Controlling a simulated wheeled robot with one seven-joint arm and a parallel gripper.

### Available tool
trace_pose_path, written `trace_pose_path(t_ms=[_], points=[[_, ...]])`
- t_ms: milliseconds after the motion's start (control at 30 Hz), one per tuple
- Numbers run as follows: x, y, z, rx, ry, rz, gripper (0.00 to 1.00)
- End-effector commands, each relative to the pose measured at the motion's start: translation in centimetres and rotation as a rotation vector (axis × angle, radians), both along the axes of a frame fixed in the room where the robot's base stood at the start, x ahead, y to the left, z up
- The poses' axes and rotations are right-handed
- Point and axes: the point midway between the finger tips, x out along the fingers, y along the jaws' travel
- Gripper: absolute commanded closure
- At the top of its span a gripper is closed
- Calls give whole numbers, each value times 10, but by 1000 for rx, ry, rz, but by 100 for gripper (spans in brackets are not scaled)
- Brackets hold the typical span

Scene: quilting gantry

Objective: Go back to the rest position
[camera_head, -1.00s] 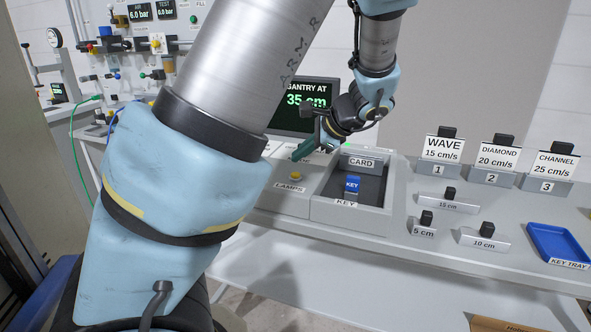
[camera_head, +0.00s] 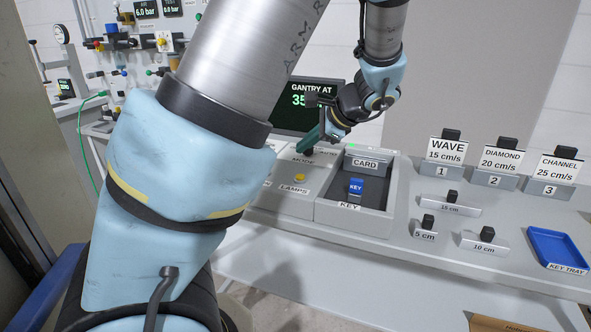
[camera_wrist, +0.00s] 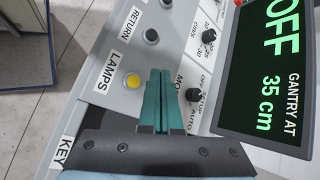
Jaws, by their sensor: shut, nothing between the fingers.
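My gripper (camera_head: 309,139) is shut and empty, with its green fingers above the control panel near the MODE knob. In the wrist view the shut green fingers (camera_wrist: 160,78) lie between the yellow LAMPS button (camera_wrist: 133,81) and the MODE knob (camera_wrist: 193,95). I cannot tell from this whether the fingertips touch the panel. The blue key (camera_head: 356,186) stands in the recess marked KEY, below the CARD slot (camera_head: 366,163). My arm's large pale blue and grey links cover the left middle of the head view.
The gantry display (camera_head: 296,118) stands behind my gripper; in the wrist view it reads OFF and 35 cm. To the right are WAVE, DIAMOND and CHANNEL cards (camera_head: 446,150), small 5, 10 and 15 cm blocks (camera_head: 484,240) and an empty blue key tray (camera_head: 556,247). The bench front is clear.

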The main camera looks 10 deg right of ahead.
Motion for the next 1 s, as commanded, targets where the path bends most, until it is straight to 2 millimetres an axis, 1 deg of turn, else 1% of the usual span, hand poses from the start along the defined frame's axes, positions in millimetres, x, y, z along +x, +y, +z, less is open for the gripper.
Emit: trace_pose_path(t_ms=[67,167,300,400,500,600,800,1000], points=[[-1,10,-4,-27,13,35,100],[-9,33,-16,-100,47,128,100],[-28,72,-36,-261,98,329,100],[-46,95,-46,-382,121,481,100],[-63,113,-52,-499,127,634,100],[-79,129,-54,-610,119,787,100],[-108,153,-54,-812,64,1080,100],[-126,169,-51,-939,-6,1285,100]])
